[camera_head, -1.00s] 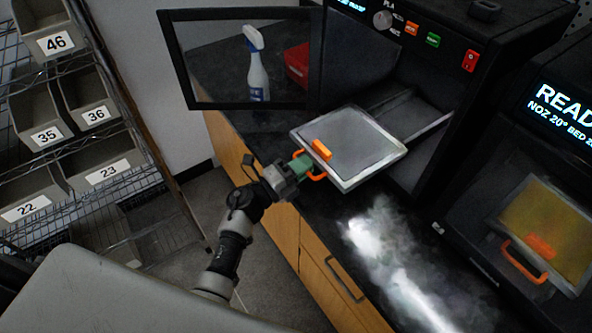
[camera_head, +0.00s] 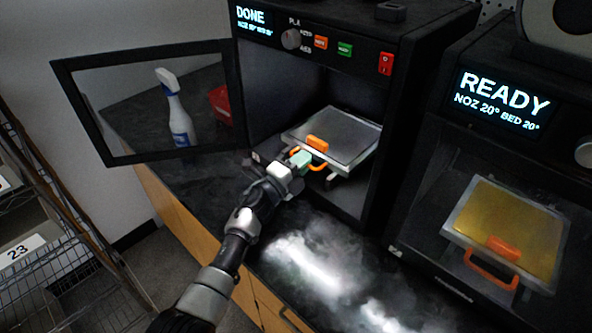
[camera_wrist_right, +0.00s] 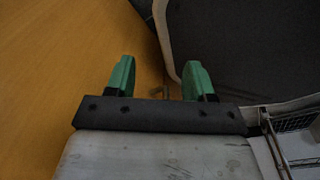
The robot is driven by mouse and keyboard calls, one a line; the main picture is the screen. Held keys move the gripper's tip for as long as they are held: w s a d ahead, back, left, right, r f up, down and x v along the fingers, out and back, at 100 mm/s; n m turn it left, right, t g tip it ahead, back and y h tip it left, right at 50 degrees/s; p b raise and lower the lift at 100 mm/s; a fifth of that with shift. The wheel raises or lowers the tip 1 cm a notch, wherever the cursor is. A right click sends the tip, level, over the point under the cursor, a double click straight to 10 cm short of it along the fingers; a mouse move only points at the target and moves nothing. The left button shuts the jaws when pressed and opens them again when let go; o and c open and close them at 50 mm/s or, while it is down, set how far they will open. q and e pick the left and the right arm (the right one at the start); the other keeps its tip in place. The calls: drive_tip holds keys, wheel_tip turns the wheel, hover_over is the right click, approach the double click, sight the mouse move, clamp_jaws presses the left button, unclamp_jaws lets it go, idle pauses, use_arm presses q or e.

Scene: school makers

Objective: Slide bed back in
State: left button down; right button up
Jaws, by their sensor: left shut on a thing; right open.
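The grey print bed (camera_head: 340,135) with an orange handle (camera_head: 309,160) sits mostly inside the open left printer (camera_head: 362,75), whose screen reads DONE. Its front edge and handle are at the printer's opening. My left gripper (camera_head: 303,159) is shut on the orange handle, its green fingertips at the handle's left side. My right gripper shows in the right wrist view (camera_wrist_right: 157,78), with its green fingers apart and nothing between them. It is near an orange-brown wooden surface.
The printer's framed door (camera_head: 150,157) stands open to the left. A spray bottle (camera_head: 178,115) and a red bin (camera_head: 220,104) show behind it. A second printer (camera_head: 462,150), reading READY, stands at right with a yellow bed (camera_head: 508,226). Wire shelving (camera_head: 75,235) is at left.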

use_arm(q)
drive_tip(key=shift+r, duration=0.15)
idle(0.3)
drive_tip(key=c, duration=1.4)
unclamp_jaws()
drive_tip(key=shift+w+d, duration=0.1)
drive_tip(key=shift+w, duration=0.05)
drive_tip(key=shift+c, duration=0.2)
drive_tip(key=shift+o, duration=1)
drive_tip(key=shift+w+d+f, duration=0.1)
drive_tip(key=shift+d+f, duration=0.05)
drive_tip(key=shift+f, duration=0.05)
drive_tip(key=v, duration=1.1)
drive_tip(key=shift+r, duration=0.1)
